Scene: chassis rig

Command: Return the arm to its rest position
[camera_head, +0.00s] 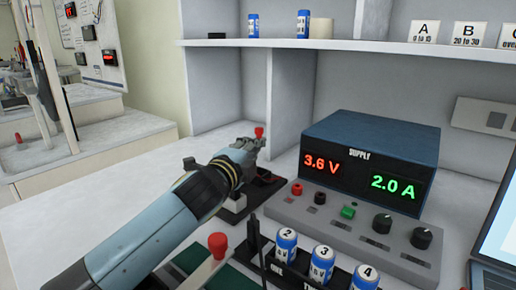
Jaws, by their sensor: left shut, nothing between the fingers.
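My left arm reaches in from the bottom left, over the white bench. My left gripper (256,147) is at its far end, small and partly hidden by the wrist. It is shut and holds nothing. A red knob (259,132) shows right at the gripper, above a dark base (265,188); I cannot tell whether they touch. My right gripper is not in view.
A blue supply box (372,150) reading 3.6 V and 2.0 A stands behind a grey control panel (350,233). Blue-and-white cells (321,262) stand in a black rack in front. Another red knob (217,245) is beside my arm. The bench's left part (60,225) is clear.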

